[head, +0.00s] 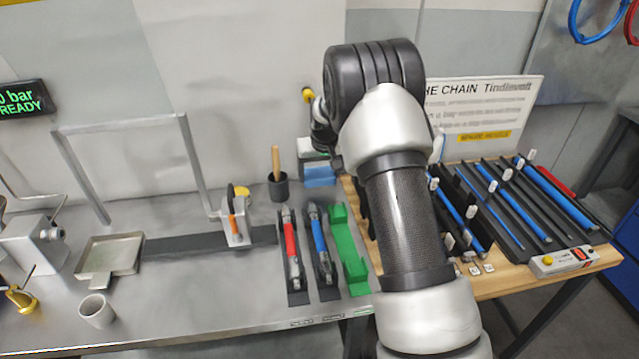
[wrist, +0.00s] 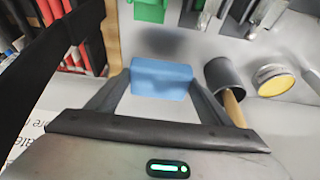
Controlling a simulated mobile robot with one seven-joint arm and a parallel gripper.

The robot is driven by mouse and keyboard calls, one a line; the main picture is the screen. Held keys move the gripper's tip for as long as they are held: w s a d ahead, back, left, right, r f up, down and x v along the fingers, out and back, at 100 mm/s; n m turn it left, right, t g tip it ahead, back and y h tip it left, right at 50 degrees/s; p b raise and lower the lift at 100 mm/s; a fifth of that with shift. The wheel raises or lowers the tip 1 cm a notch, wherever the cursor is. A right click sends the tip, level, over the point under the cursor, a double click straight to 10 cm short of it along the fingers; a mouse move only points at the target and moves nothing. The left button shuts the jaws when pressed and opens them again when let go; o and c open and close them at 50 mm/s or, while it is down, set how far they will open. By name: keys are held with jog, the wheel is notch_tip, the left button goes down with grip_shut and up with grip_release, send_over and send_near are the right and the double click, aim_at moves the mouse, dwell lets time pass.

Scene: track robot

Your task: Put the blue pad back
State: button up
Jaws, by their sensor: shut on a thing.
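The blue pad (wrist: 161,79) is a plain light-blue block between the two fingers of my gripper (wrist: 160,92) in the wrist view. The fingers are shut on its two sides. In the head view the pad (head: 320,177) shows below my gripper, near the back of the steel bench and left of my arm. A dark shadow lies on the bench beside the pad in the wrist view. I cannot tell for sure how far the pad is above the bench.
A dark cup (head: 278,187) with a wooden handle in it stands left of the pad. A red tool (head: 291,248), a blue tool (head: 320,240) and a green holder (head: 347,250) lie in front. The wooden table (head: 518,279) with racked rods is on the right.

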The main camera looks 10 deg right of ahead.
aim_at(320, 184)
notch_tip(320, 184, down, 4)
jog(key=shift+r, duration=0.2)
jog(key=shift+w+f, duration=0.2)
jog(key=shift+f, duration=0.2)
jog(key=shift+f, duration=0.2)
jog(key=o, duration=1.1)
